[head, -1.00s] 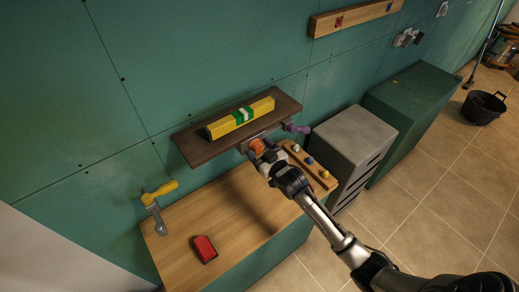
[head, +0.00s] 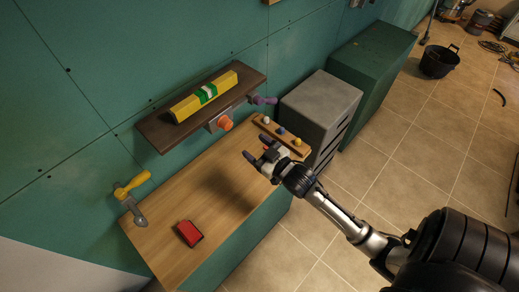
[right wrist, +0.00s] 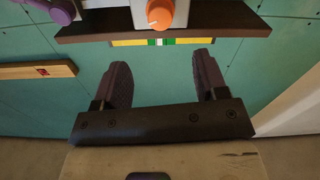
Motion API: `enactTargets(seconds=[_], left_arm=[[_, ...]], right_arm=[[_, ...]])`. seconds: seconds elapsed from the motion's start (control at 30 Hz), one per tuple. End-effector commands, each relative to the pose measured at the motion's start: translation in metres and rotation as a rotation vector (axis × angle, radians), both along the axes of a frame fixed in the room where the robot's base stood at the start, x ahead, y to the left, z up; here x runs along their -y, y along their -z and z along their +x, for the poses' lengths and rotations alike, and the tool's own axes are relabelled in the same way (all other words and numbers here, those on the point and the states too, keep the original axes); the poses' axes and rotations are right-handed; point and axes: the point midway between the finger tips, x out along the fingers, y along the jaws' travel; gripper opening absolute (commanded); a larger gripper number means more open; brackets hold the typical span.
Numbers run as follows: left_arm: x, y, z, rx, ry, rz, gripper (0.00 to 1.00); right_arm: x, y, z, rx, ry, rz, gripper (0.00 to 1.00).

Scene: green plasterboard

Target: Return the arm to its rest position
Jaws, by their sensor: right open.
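My right gripper (head: 257,158) is open and empty. In the head view it hangs over the right part of the wooden workbench (head: 165,228), in front of and below the dark shelf (head: 157,134). In the right wrist view its two dark fingers (right wrist: 160,85) stand apart with nothing between them. An orange knob (head: 225,123) sits on a grey box under the shelf, apart from the fingers; it also shows in the right wrist view (right wrist: 160,13). My left gripper is not in view.
A yellow bar with a green-white band (head: 205,95) lies on the shelf. A purple handle (head: 263,100) sticks out at its right. A grey cabinet (head: 320,100) stands right.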

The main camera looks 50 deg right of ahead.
Motion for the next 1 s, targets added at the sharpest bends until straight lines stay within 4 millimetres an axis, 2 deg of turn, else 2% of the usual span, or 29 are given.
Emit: enactTargets(seconds=[0.2,0.87,1.0], left_arm=[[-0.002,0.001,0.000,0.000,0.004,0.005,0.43],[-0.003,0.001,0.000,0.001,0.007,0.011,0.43],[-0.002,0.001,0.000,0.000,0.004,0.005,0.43]], right_arm=[[-0.001,-0.001,-0.011,0.001,0.001,0.000,0.66],[0.000,0.000,-0.012,-0.003,0.001,-0.006,0.66],[0.003,0.015,-0.013,-0.095,0.024,-0.016,0.66]])
